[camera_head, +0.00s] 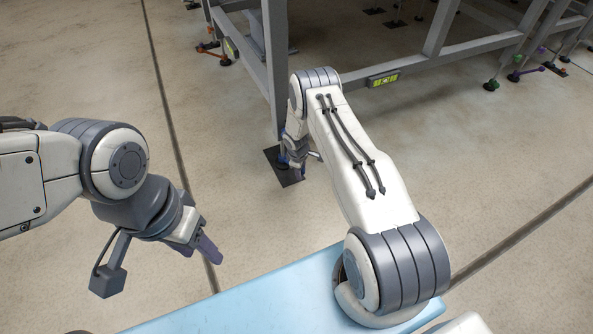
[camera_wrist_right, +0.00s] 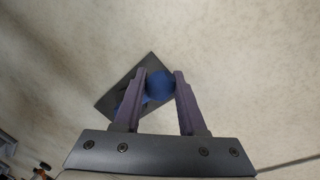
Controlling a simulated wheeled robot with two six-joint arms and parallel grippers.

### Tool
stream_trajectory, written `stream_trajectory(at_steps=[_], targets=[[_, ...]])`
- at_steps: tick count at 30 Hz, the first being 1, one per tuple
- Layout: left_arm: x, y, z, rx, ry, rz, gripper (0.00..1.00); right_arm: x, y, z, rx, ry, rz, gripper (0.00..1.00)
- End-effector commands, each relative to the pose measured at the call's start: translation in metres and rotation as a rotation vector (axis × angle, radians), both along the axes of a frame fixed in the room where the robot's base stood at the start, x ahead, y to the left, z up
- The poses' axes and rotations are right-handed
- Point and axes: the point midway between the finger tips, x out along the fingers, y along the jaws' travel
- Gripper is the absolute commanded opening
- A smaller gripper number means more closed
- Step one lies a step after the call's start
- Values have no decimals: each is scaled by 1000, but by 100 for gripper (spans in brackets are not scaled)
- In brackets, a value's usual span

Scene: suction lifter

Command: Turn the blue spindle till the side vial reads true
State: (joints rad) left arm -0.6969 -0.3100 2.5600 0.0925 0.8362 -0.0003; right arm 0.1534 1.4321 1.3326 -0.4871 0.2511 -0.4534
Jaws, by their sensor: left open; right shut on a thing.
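The blue spindle (camera_head: 283,161) stands at the foot of the near frame leg, over a dark floor plate (camera_head: 290,178). In the right wrist view its blue knob (camera_wrist_right: 159,84) sits between the two purple fingers of my right gripper (camera_wrist_right: 162,78), which is shut on it. In the head view my right gripper (camera_head: 297,150) is partly hidden by its own arm. One yellow-green vial (camera_head: 231,47) is on the left rail and another vial (camera_head: 384,80) is on the long rail; I cannot read their bubbles. My left gripper (camera_head: 207,247) is open and empty, above the floor.
The grey steel frame (camera_head: 276,70) fills the top of the head view. A light blue surface (camera_head: 270,305) lies at the bottom. The floor between is clear.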

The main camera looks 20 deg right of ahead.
Motion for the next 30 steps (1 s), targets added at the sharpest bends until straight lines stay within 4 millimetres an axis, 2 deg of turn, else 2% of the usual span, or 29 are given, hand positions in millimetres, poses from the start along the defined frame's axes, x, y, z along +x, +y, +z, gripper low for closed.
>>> stream_trajectory(at_steps=[16,17,18,19,27,30], targets=[[0,0,2,0,0,0,50,1,-5,0,-1,-2,33,0],[0,0,2,0,0,0,50,1,-5,0,-1,-2,33,48],[0,0,2,0,0,0,50,1,-5,0,0,-1,33,63],[0,0,2,0,0,0,50,1,-5,0,0,-1,33,70],[0,0,2,0,0,0,50,1,-4,0,0,-1,33,70],[0,0,6,0,0,0,50,0,-4,6,0,-1,33,70]])
